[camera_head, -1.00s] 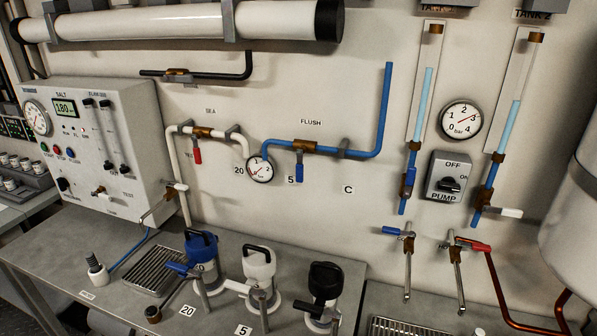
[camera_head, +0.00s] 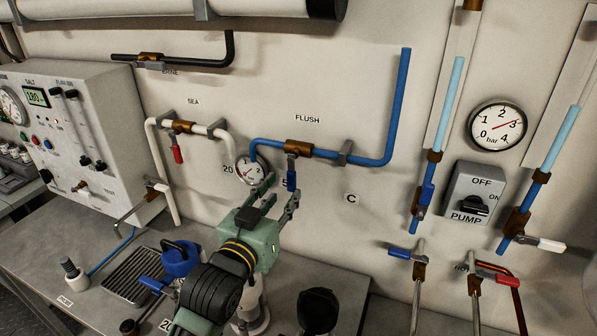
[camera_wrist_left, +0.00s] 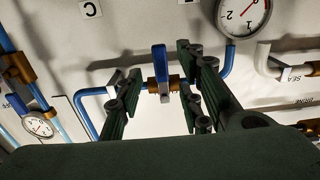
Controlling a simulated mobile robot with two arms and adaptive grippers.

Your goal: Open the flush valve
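The flush valve is a brass body (camera_head: 298,147) on the blue pipe under the FLUSH label. Its blue lever (camera_head: 291,178) hangs straight down, across the pipe's run. My left gripper (camera_head: 282,189) reaches up from below with its green fingers apart near the lever's lower end. In the left wrist view the blue lever (camera_wrist_left: 160,65) shows upside down in the gap between the open fingers (camera_wrist_left: 160,85). No clear contact shows between fingers and lever. My right gripper is in no view.
A small gauge (camera_head: 252,169) sits just left of the lever. The SEA valve with a red lever (camera_head: 177,154) is further left. Blue (camera_head: 181,258) and black (camera_head: 317,310) capped canisters stand on the bench below.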

